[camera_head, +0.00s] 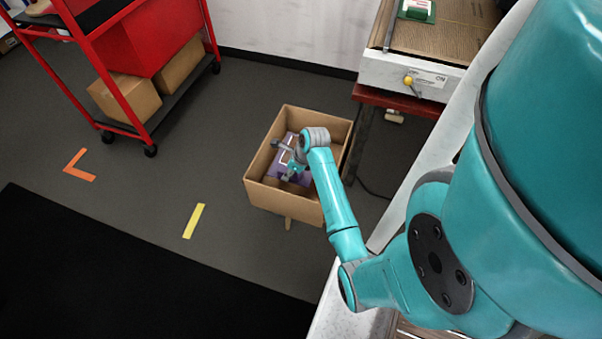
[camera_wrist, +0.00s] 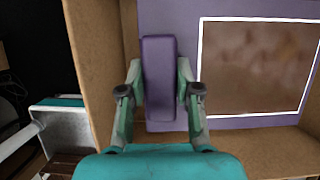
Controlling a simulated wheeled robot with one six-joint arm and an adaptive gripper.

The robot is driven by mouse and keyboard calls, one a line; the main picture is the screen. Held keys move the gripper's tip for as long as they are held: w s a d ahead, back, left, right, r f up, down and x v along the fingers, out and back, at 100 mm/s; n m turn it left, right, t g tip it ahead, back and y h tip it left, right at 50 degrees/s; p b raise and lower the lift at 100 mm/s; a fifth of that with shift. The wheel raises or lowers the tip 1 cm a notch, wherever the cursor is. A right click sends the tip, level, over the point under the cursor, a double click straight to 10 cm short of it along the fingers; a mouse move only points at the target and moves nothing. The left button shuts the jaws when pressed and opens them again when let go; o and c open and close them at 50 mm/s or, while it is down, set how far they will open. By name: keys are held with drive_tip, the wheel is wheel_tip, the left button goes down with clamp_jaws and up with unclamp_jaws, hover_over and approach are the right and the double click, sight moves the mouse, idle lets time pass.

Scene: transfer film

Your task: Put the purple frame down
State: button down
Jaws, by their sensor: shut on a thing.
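The purple frame (camera_head: 287,157) is inside an open cardboard box (camera_head: 258,200) in the head view. My gripper (camera_head: 289,165) reaches down into the box over it. In the wrist view the frame is a flat purple panel (camera_wrist: 250,122) with a white-edged brown picture area and a raised purple handle block (camera_wrist: 158,80). My gripper (camera_wrist: 160,95) has one finger on each side of that block and is shut on it. Whether the frame rests on the box floor is hard to tell, as the arm hides part of it.
A red wheeled rack (camera_head: 110,75) with cardboard boxes stands at the upper left. A conveyor (camera_head: 430,50) with a yellow knob stands right of the box. Open grey floor (camera_head: 150,180) with orange and yellow tape marks and a black mat (camera_head: 110,270) lies to the left.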

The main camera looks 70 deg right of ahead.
sight(302, 180)
drive_tip(key=f, duration=0.7)
drive_tip(key=shift+s+f, duration=0.25)
drive_tip(key=shift+s, duration=0.1)
drive_tip(key=shift+f, duration=2.65)
drive_tip(key=c, duration=0.8)
unclamp_jaws()
drive_tip(key=v, duration=1.2)
drive_tip(key=shift+w, duration=0.1)
